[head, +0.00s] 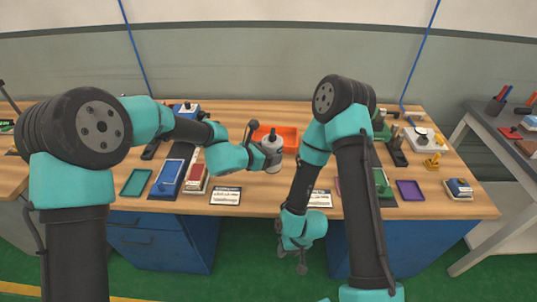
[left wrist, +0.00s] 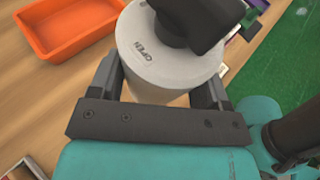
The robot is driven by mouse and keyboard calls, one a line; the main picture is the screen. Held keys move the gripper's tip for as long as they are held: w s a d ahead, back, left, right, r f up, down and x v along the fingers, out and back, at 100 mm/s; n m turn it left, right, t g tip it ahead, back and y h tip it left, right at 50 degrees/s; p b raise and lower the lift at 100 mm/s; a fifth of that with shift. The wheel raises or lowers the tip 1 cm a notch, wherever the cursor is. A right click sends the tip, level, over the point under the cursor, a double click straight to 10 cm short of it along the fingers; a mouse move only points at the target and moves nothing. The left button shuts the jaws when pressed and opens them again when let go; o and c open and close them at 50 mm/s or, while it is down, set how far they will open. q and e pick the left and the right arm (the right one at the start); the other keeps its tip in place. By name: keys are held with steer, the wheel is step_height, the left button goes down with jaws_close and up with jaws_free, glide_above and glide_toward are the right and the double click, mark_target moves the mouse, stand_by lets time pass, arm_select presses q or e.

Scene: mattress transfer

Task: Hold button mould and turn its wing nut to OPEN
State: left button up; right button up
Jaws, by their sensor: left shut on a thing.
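The button mould (head: 274,164) is a pale grey cylinder standing on the wooden table in front of an orange tray. Its dark wing nut (left wrist: 188,20) sits on top and looms large in the left wrist view. The word OPEN is printed on the mould's pale top face (left wrist: 150,55), beside the nut. My left gripper (head: 268,155) is shut on the mould, one finger on each side of it. My right gripper (head: 295,262) hangs low in front of the table's front edge, apart from the mould; its jaws are too small to read.
The orange tray (head: 288,134) is right behind the mould. A green tray (head: 136,182), a blue block fixture (head: 170,177) and a white label card (head: 225,196) lie to the left. A purple tray (head: 410,190) and several small fixtures are on the right. My right arm crosses the table's middle.

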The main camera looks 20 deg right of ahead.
arm_select(q)
steer(key=shift+f, duration=4.9)
arm_select(e)
steer(key=shift+o, duration=0.4)
